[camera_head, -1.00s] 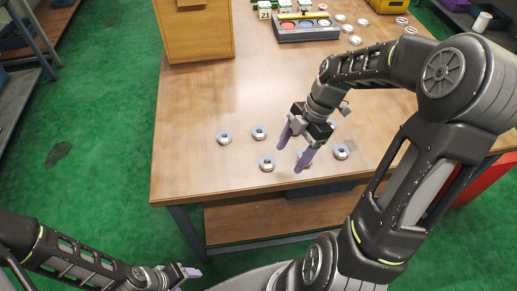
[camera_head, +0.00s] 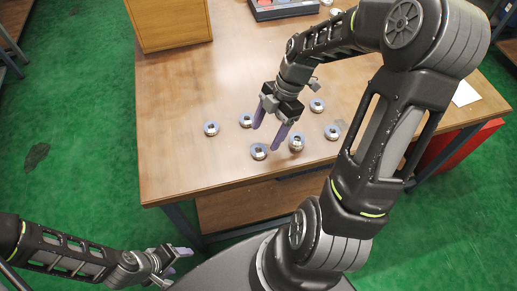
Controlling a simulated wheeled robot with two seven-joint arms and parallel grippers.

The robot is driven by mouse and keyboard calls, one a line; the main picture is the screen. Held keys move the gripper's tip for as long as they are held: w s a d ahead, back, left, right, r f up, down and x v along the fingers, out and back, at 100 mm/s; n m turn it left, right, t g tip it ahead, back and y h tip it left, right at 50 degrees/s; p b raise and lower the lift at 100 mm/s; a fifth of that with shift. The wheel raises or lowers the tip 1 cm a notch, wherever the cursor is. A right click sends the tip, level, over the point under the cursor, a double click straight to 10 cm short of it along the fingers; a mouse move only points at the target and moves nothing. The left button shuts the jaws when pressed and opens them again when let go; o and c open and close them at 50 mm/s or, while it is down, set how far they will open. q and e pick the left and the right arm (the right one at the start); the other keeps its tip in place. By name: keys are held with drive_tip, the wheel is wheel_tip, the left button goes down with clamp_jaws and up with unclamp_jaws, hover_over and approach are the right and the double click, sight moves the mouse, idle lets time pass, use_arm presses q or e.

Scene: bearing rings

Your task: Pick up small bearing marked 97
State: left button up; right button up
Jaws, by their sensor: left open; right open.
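Several small silver bearing rings lie flat on the wooden table (camera_head: 170,165). One is at the left (camera_head: 211,128), one right of it (camera_head: 246,120), one nearer the front edge (camera_head: 259,151), one just right of my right gripper (camera_head: 296,142), and others farther right (camera_head: 332,132) and behind (camera_head: 317,105). The marking 97 is not legible on any. My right gripper (camera_head: 267,137) is open and empty, its purple fingers pointing down among the front rings. My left gripper (camera_head: 184,261) is open and empty, low at the left off the table's front edge.
A wooden cabinet (camera_head: 170,22) stands at the back left of the table. A dark tray (camera_head: 283,9) is at the back, partly cut off. A white sheet (camera_head: 465,94) lies at the right edge. The left front of the tabletop is clear.

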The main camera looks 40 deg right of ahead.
sight(260, 149)
drive_tip(key=p+x, duration=0.1)
drive_tip(key=x, duration=0.4)
drive_tip(key=shift+s+f, duration=0.1)
drive_tip(key=shift+f, duration=0.05)
drive_tip(key=shift+c, duration=0.2)
idle(0.5)
clamp_jaws()
idle(0.5)
